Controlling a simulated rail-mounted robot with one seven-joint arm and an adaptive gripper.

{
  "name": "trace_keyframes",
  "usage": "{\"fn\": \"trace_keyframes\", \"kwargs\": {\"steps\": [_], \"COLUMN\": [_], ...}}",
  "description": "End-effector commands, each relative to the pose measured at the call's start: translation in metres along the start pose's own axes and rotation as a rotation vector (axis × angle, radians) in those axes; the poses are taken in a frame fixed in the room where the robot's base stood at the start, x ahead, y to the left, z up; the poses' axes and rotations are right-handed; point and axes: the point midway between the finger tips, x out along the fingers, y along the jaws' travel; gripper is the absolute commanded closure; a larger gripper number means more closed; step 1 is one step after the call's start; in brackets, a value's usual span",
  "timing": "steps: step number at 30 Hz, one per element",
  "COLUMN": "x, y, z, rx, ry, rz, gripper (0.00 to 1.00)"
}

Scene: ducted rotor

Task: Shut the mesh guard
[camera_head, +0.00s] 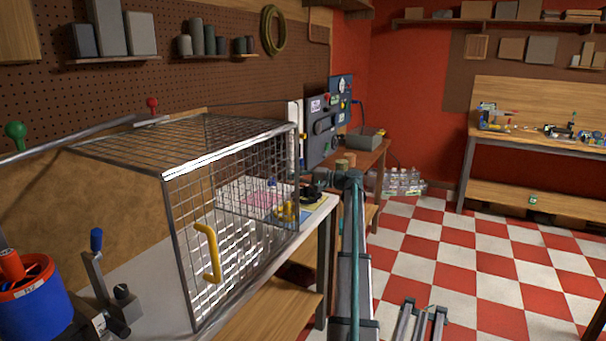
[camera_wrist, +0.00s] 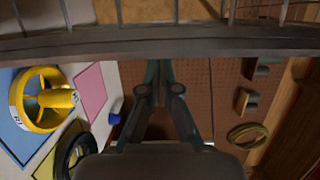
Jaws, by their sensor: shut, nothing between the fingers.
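The mesh guard (camera_head: 232,160) is a wire cage with a grey metal frame on the workbench at left. A bent yellow handle (camera_head: 208,252) is on its front face. I cannot tell from this angle how far the guard stands open. In the wrist view a grey frame bar (camera_wrist: 80,45) with wires above it crosses the picture. My gripper (camera_wrist: 159,68) is shut and empty, its fingertips close below that bar. I cannot tell whether they touch it. In the head view my gripper is hard to make out near the cage's right end. The yellow handle is not in the wrist view.
A yellow rotor (camera_wrist: 40,100) and a black ring (camera_wrist: 72,155) lie left of my gripper, beside a pink sheet (camera_wrist: 91,92) and a small blue part (camera_wrist: 116,107). A blue tub (camera_head: 35,300) stands left of the cage.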

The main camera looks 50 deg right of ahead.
Motion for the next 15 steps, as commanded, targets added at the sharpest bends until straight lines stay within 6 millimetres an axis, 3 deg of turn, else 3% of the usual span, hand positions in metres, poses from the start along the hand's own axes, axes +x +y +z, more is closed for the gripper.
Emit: {"fn": "trace_keyframes", "kwargs": {"steps": [4, 15], "x": [0.0027, 0.0037], "y": [-0.0002, 0.0003], "z": [0.0124, 0.0143], "rx": [0.000, 0.000], "ry": [0.001, 0.000], "rz": [0.000, 0.000], "gripper": [1.00, 1.00]}}
